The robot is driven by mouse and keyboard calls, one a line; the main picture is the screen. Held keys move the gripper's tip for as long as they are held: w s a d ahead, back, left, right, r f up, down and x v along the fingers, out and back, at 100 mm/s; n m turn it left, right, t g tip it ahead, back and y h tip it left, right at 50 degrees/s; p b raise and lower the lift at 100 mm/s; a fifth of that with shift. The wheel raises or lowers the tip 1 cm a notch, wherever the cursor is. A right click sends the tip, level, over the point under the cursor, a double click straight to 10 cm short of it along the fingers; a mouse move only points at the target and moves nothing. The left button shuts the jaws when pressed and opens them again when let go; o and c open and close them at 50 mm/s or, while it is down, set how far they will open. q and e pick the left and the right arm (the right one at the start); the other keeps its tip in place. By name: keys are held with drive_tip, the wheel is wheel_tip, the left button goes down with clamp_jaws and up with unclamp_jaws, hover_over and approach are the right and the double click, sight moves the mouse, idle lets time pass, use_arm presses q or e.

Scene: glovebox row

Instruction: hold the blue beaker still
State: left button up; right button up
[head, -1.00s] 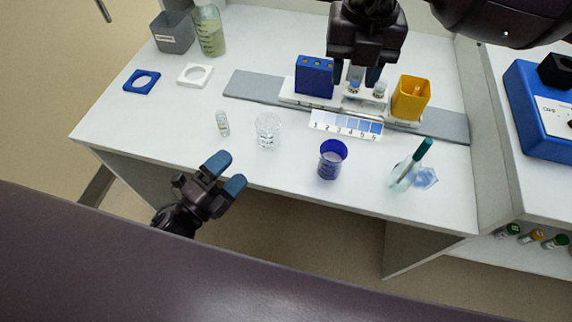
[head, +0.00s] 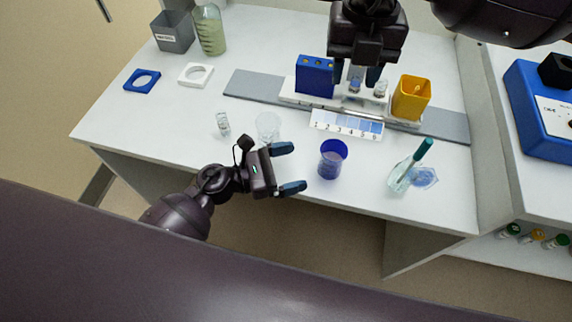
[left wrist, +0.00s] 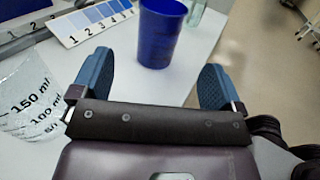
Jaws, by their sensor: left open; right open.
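The blue beaker (head: 332,158) stands upright on the white table near its front edge. It also shows in the left wrist view (left wrist: 160,35), beyond and between my open fingertips. My left gripper (head: 291,168) is open and empty, just left of the beaker and apart from it, with its fingers pointing towards it. In the left wrist view, the left gripper (left wrist: 155,82) has one finger on either side of the beaker's direction. My right gripper (head: 357,75) is at the vials in the rack, behind the beaker. It is open, with a vial between or behind its fingers.
A clear beaker (head: 267,127) stands close behind my left gripper, with a small clear vial (head: 223,124) to its left. A glass with a teal-capped stick (head: 408,168) stands right of the blue beaker. A numbered colour strip (head: 346,124) lies behind it.

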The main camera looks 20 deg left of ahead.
sight(321, 160)
use_arm(q)
drive_tip(key=x, duration=1)
drive_tip(key=c, duration=1)
drive_tip(key=shift+c, duration=0.2)
drive_tip(key=o, duration=1)
